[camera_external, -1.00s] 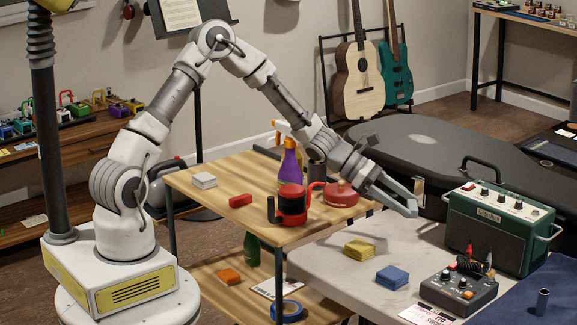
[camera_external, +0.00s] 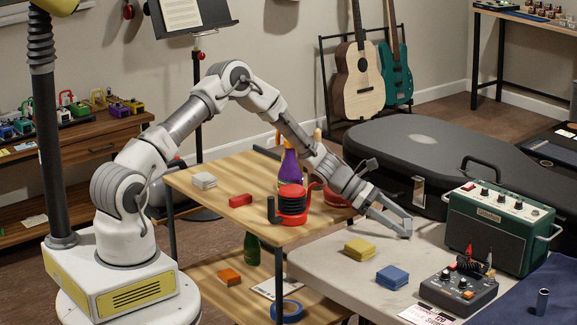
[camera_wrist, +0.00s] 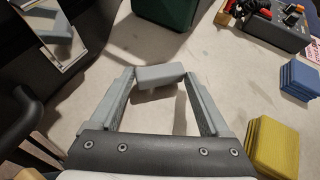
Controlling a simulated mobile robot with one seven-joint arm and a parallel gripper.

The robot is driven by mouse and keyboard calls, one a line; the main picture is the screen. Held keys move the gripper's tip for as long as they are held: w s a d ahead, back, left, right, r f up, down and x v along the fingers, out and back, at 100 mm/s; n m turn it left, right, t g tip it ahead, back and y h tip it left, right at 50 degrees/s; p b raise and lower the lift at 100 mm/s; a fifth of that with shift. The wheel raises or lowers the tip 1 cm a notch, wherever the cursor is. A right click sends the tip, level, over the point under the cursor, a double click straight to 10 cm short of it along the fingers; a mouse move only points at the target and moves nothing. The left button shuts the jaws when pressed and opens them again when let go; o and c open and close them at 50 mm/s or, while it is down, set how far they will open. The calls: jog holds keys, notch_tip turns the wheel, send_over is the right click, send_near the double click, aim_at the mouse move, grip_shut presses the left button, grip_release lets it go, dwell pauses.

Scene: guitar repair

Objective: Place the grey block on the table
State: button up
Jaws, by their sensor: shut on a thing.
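The grey block (camera_wrist: 160,74) is between the fingertips of my gripper (camera_wrist: 158,80) in the wrist view, with a finger at each end of it. My gripper (camera_external: 402,224) points down at the pale table (camera_external: 325,264), near its back edge and left of the green amplifier. The grey of the fingers and block blends in the outside view, so the block is hard to pick out there. It is low over the tabletop; I cannot tell whether it touches. The pale tabletop also shows around the block in the wrist view (camera_wrist: 225,85).
Yellow sponges (camera_external: 359,249) and blue sponges (camera_external: 392,277) lie on the pale table. The green amplifier (camera_external: 500,230) and a mixer box (camera_external: 458,287) stand at right. A black guitar case (camera_external: 440,165) lies behind.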

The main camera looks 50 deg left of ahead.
jog(key=shift+f, duration=0.3)
jog(key=shift+f, duration=0.1)
jog(key=shift+f, duration=0.15)
jog(key=o, duration=1.2)
jog(key=shift+c, duration=0.2)
